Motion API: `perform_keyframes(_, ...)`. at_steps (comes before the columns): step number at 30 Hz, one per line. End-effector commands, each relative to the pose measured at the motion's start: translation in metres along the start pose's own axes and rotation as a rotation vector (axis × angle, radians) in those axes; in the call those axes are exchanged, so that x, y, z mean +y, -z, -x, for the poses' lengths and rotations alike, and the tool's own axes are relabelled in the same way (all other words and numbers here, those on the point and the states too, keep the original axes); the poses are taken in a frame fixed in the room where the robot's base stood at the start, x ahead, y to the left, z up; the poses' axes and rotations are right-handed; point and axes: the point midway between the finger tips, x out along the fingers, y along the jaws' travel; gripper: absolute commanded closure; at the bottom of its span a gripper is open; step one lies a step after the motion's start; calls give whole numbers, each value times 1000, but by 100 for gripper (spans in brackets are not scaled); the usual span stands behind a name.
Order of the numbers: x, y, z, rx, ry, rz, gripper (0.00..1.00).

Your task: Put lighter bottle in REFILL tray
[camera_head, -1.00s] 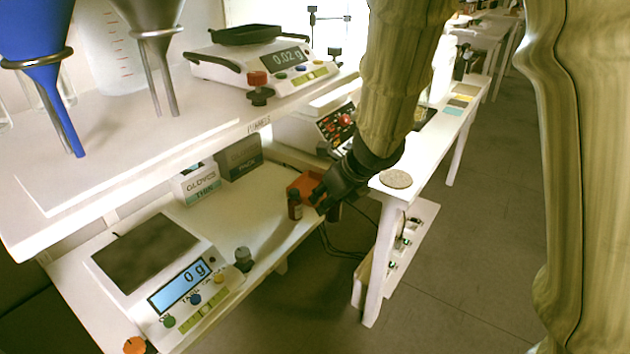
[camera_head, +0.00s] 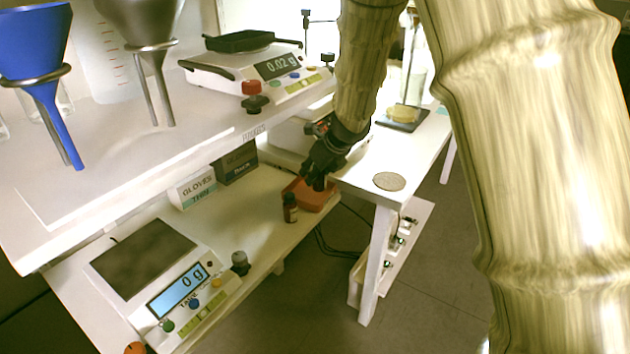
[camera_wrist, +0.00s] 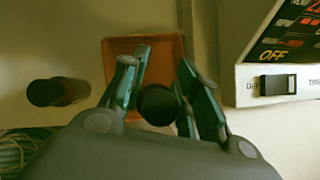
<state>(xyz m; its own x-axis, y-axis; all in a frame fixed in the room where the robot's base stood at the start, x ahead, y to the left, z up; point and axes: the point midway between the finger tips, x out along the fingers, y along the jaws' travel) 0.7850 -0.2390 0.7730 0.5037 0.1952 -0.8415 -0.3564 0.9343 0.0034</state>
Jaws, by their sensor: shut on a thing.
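My gripper (camera_wrist: 157,92) is shut on a bottle whose dark round cap (camera_wrist: 156,104) shows between the fingers in the wrist view. In the head view my gripper (camera_head: 318,180) is at the orange-red tray (camera_head: 322,201), over its back part, and the held bottle cannot be made out clearly. The tray also shows beyond the fingers in the wrist view (camera_wrist: 118,52). No REFILL label is readable. A second dark brown bottle (camera_head: 290,208) stands upright outside the tray, beside its left side; it shows at the left in the wrist view (camera_wrist: 58,92).
A scale (camera_head: 150,270) reading 0 g sits at the front of the lower shelf, with a grey-knobbed object (camera_head: 240,262) beside it. Glove boxes (camera_head: 195,188) stand behind. The upper shelf (camera_head: 230,138) overhangs on the left; a white table (camera_head: 360,180) stands right.

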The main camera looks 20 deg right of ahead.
Motion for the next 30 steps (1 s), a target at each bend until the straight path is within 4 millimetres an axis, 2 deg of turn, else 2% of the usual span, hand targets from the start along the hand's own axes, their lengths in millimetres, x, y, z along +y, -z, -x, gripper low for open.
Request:
perform_keyframes(7,0,17,-26,1,-2,-2,93)
perform_keyframes(19,0,20,-29,1,0,0,93)
perform_keyframes(20,0,19,-29,1,0,0,68)
perform_keyframes(23,0,19,-28,1,0,0,50)
perform_keyframes(30,1,19,-28,1,-1,0,48)
